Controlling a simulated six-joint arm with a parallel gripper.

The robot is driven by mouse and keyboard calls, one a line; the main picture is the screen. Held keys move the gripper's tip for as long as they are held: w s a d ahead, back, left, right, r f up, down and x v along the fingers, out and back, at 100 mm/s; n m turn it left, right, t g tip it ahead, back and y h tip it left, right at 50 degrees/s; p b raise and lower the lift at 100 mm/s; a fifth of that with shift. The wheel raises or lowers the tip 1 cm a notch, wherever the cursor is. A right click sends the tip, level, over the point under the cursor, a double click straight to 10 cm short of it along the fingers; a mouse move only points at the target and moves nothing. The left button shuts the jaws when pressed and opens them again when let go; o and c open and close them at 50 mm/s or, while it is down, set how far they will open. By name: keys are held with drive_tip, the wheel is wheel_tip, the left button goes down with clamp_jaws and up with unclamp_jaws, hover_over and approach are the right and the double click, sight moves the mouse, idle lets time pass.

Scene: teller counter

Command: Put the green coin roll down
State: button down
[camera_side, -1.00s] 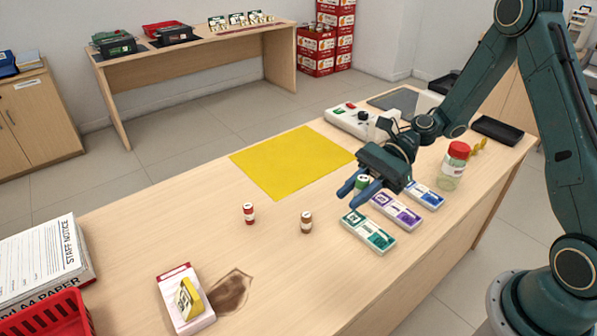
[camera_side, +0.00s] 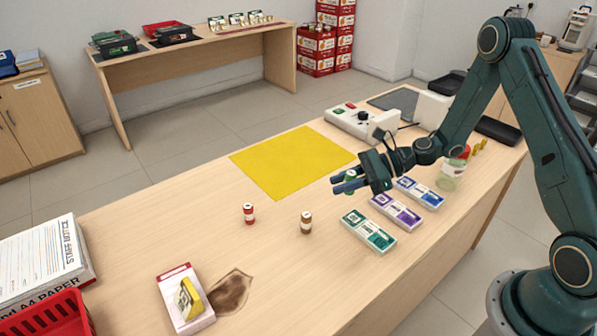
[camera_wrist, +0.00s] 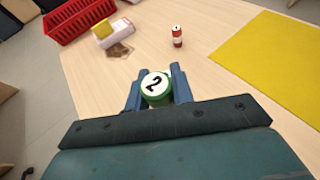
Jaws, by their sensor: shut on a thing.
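The green coin roll (camera_side: 350,176) has a white end marked with a black 2, which shows in the wrist view (camera_wrist: 155,84). My gripper (camera_side: 347,183) is shut on it; in the wrist view the blue fingers (camera_wrist: 155,90) press on both sides of the roll. In the side view the fingers partly hide the roll. They are close to the near right corner of the yellow mat (camera_side: 285,165). I cannot tell exactly how high the roll is above the counter.
A red roll (camera_side: 249,213) and a brown roll (camera_side: 306,222) stand on the counter. Green (camera_side: 368,231), purple (camera_side: 397,212) and blue (camera_side: 419,194) marked trays lie to the right. A jar (camera_side: 452,172) stands behind my arm. The yellow mat is bare.

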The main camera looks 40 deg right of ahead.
drive_tip(key=w+d+f+m+t+h, duration=0.3)
drive_tip(key=w+d+m+h, duration=0.15)
drive_tip(key=d, duration=0.35)
drive_tip(key=w+d+f+m+t+h, duration=0.3)
drive_tip(key=w+d+m+h, duration=0.15)
drive_tip(key=d, duration=0.25)
drive_tip(key=w+d+r+m+h, duration=0.1)
drive_tip(key=w+d+m+h, duration=0.25)
drive_tip(key=d, duration=0.45)
drive_tip(key=w+d+r+m+h, duration=0.15)
drive_tip(key=d+m+h, duration=0.25)
drive_tip(key=d, duration=0.5)
drive_tip(key=shift+n+g, duration=0.3)
drive_tip(key=shift+n, duration=0.05)
drive_tip(key=shift+w+a+f, duration=0.1)
drive_tip(key=shift+a+f, duration=0.05)
drive_tip(key=shift+f, duration=2.1)
drive_tip(key=shift+w+a+f, duration=0.1)
drive_tip(key=shift+f, duration=2.15)
drive_tip(key=shift+f, duration=0.15)
drive_tip(key=c, duration=1.2)
unclamp_jaws()
drive_tip(key=shift+s, duration=0.15)
